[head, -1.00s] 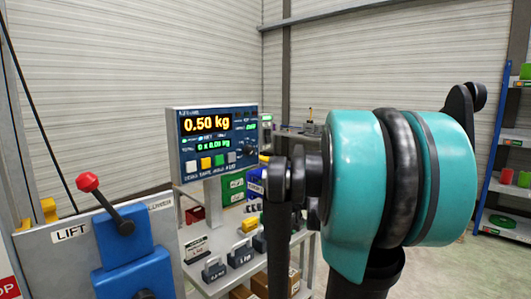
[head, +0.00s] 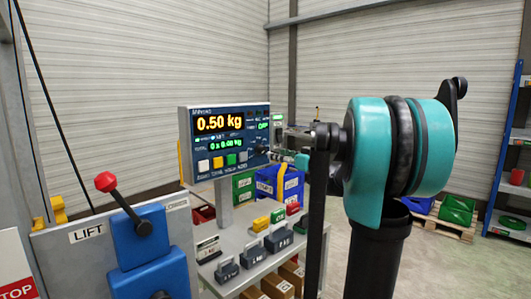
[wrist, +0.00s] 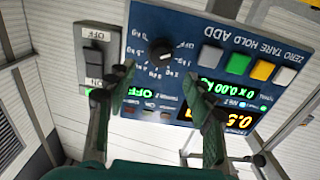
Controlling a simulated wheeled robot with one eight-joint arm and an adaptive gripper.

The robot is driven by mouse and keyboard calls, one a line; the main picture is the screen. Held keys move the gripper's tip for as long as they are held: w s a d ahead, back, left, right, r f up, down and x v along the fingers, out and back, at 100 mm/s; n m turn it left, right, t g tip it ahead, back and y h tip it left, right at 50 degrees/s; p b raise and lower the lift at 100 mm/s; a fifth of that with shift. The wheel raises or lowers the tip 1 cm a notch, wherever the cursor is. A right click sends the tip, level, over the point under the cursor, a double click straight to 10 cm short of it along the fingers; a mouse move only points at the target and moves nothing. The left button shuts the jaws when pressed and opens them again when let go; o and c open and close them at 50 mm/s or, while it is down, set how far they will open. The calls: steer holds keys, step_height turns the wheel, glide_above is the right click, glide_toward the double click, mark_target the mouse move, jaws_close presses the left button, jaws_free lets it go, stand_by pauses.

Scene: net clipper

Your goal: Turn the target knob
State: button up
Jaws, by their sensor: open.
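The scale panel (head: 222,140) stands at mid-picture in the head view, its display reading 0.50 kg. In the wrist view the panel (wrist: 222,30) appears upside down. Its black round knob (wrist: 161,50) has a white mark and is ringed by printed settings. My gripper (wrist: 158,77) is open, with one finger on each side of the knob in the picture. I cannot tell whether either finger touches it. In the head view my gripper (head: 300,163) is partly hidden behind my arm at the panel's right side.
A grey OFF switch box (wrist: 96,55) is beside the panel. Square buttons (wrist: 262,70) sit on the panel. Below it, a shelf holds several weights (head: 253,250). A LIFT station with a red-tipped lever (head: 106,182) stands at the left.

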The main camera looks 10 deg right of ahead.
mark_target(264, 151)
steer(key=x, duration=0.8)
steer(key=c, duration=1.2)
